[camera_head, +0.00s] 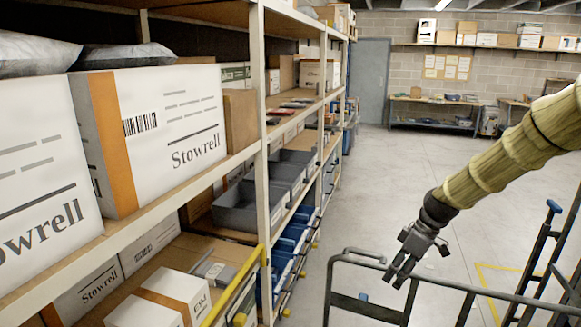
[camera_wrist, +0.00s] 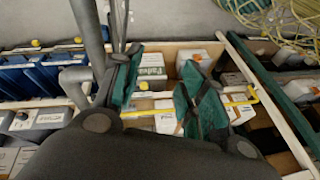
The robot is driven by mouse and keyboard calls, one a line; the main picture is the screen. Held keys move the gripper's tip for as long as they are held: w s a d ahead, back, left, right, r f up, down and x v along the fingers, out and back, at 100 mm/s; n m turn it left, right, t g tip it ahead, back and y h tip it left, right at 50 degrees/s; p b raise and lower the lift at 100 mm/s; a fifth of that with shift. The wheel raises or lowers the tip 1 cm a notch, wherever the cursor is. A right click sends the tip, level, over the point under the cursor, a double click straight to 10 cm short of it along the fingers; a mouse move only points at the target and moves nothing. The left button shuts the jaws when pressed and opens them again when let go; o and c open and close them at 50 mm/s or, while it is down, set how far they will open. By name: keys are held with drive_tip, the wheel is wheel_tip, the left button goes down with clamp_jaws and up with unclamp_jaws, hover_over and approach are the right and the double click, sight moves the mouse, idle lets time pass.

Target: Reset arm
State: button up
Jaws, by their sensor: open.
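My gripper (camera_head: 401,270) hangs at the end of my yellow-sleeved arm, right of centre in the head view, in front of the shelf rack and over the grey floor. It points down and to the left. In the wrist view the two green-padded fingers of my gripper (camera_wrist: 158,95) stand apart with nothing between them. Behind them are shelf boxes, one a white box with green lettering (camera_wrist: 150,66).
A rack with white Stowrell boxes (camera_head: 165,130), grey bins (camera_head: 240,215) and blue bins (camera_head: 290,245) fills the left. A dark metal rail (camera_head: 460,287) crosses below my gripper. Open floor (camera_head: 395,160) lies behind, with a workbench (camera_head: 433,112) at the far wall.

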drive_tip(key=s+a+f+m+h+b, duration=0.15)
drive_tip(key=s+f, duration=0.35)
drive_tip(key=f, duration=0.5)
drive_tip(key=s+a+f+m+b, duration=0.1)
drive_tip(key=s+f+m, duration=0.3)
drive_tip(key=f, duration=0.7)
drive_tip(key=s+a+f+m+h+b, duration=0.2)
drive_tip(key=s+a+f+m, duration=0.1)
drive_tip(key=s+f, duration=1.65)
drive_tip(key=s+f+m+b, duration=0.1)
drive_tip(key=s+f+m, duration=0.1)
drive_tip(key=s, duration=1.3)
drive_tip(key=shift+s+a+m+h+b, duration=0.35)
drive_tip(key=shift+m+h, duration=0.1)
drive_tip(key=shift+m, duration=0.2)
